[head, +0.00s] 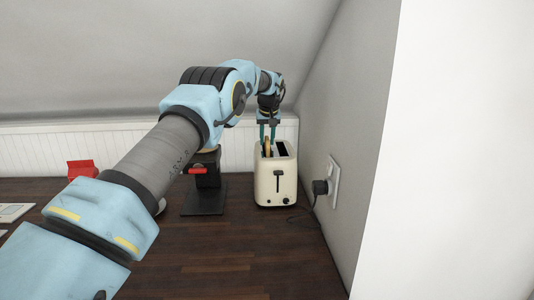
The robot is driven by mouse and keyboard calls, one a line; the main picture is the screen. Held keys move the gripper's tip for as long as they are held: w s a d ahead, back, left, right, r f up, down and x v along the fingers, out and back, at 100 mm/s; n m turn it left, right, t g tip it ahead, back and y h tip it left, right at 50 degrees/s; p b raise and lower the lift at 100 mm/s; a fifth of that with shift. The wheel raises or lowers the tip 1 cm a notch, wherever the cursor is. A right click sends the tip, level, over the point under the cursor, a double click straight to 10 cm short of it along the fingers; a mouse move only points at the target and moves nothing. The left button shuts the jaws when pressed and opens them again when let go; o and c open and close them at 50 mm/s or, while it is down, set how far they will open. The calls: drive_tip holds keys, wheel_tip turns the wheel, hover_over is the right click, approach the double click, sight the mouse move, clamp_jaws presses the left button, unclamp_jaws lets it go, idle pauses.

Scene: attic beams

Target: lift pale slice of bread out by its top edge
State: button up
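A cream toaster (276,189) with a black lever slot on its front stands on the dark wooden counter near the right wall. A tan slice of bread (267,148) sticks up from its left slot; its lower part is hidden inside. The right slot looks dark and empty. My gripper (267,138) points down over the left slot, its two teal fingers apart at the slice's top edge. I cannot tell whether the fingers touch the slice. The slice still sits in the slot.
A dark appliance with a red handle (196,171) stands left of the toaster, partly behind my arm. A red object (82,170) is at the far left. A black plug (320,187) sits in the right wall socket. The counter in front is clear.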

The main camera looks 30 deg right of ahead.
clamp_jaws()
idle(1.0)
